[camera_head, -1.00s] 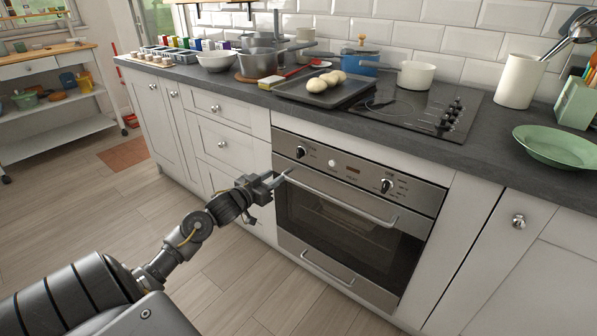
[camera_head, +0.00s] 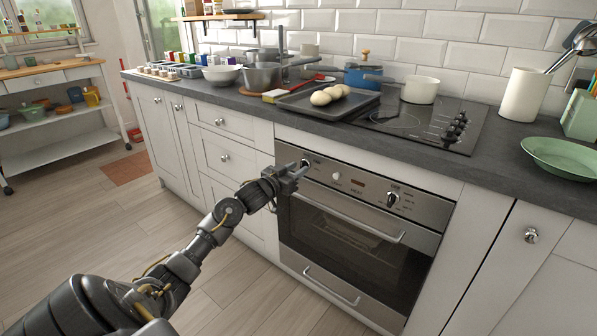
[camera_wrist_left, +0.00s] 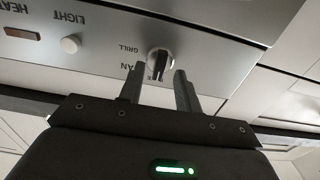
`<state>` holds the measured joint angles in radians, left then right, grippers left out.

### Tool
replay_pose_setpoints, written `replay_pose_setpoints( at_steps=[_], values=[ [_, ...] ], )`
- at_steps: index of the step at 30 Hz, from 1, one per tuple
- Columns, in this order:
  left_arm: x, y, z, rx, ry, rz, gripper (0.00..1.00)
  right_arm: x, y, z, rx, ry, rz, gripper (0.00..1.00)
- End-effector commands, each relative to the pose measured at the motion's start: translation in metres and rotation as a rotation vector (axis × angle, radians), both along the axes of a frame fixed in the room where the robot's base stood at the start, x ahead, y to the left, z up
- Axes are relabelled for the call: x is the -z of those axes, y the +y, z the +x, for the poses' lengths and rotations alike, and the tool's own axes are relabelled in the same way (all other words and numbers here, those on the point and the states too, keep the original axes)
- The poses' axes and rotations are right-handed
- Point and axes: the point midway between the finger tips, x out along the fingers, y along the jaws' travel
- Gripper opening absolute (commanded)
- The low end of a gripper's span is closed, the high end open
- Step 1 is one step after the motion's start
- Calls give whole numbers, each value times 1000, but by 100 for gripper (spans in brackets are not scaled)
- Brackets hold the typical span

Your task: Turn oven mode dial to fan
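The oven mode dial is the left knob on the steel oven panel (camera_head: 365,186). The left wrist view shows this round dial (camera_wrist_left: 159,60) with a dark grip bar; "GRILL" and a partly hidden label ending in "AN" are printed beside it. My left gripper (camera_head: 301,170) is at the panel's left end, in front of the dial and partly covering it. In the left wrist view the gripper's two fingers (camera_wrist_left: 159,72) are apart, one on each side of the dial's lower part. A gap shows between fingers and dial; contact cannot be told. My right gripper is not in view.
A second dial (camera_head: 392,199) is at the panel's right, and a white light button (camera_wrist_left: 70,44) is near the mode dial. The oven door handle (camera_head: 345,217) runs just below. The worktop (camera_head: 480,165) overhangs above, holding a baking tray (camera_head: 300,103) and hob (camera_head: 410,120).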

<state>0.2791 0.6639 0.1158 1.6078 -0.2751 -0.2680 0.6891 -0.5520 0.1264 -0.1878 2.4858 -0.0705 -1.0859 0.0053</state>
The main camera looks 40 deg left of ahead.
Motion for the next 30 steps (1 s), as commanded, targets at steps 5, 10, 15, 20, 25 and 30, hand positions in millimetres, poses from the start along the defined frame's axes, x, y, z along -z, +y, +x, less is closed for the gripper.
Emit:
replay_pose_setpoints(
  at_steps=[5, 10, 15, 20, 25, 30],
  values=[
    [0, 0, 10, 0, 0, 0, 34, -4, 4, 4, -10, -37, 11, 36],
    [0, 0, 12, 1, 0, 0, 34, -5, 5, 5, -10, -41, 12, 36],
    [0, -1, 11, 1, 0, 0, 24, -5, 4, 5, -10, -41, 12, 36],
    [0, -1, 11, 1, 0, 0, 4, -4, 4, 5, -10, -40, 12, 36],
    [0, -2, 11, 1, 0, -1, 0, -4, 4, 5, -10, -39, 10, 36],
    [0, -1, 11, 2, 1, 18, 0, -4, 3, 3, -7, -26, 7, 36]
  ],
)
